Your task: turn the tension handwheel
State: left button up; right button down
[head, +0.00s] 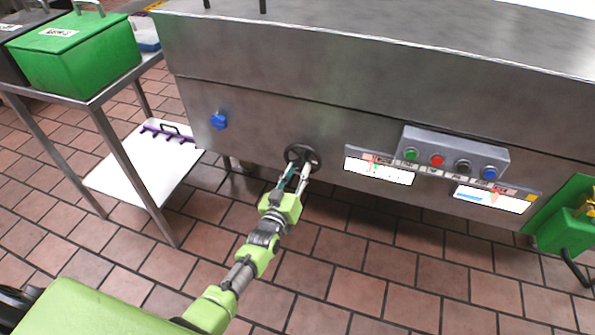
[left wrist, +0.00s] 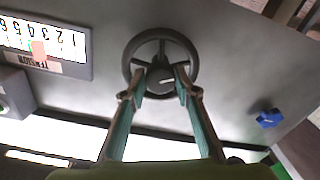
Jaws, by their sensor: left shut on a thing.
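The dark tension handwheel (head: 303,154) is mounted on the front of the steel machine, left of the control box. In the left wrist view the handwheel (left wrist: 160,42) shows its rim and spokes from close up. My left gripper (head: 299,168) reaches up to it, with its two fingers (left wrist: 160,76) at either side of the hub, shut on the handwheel. A white scale plate (left wrist: 45,42) with numbers and the word TENSION lies beside the wheel; it also shows in the head view (head: 378,171). My right gripper is in neither view.
A control box (head: 452,153) with green, red, black and blue buttons sits right of the wheel. A blue knob (head: 218,121) is to its left. A steel table (head: 92,101) with a green bin (head: 77,56) stands at left. Tiled floor lies below.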

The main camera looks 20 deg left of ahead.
pick_arm(q)
jog(key=shift+f, duration=0.15)
jog(key=o, duration=1.1)
jog(key=shift+s, duration=0.1)
jog(key=s, duration=1.2)
jog(key=shift+a, duration=0.2)
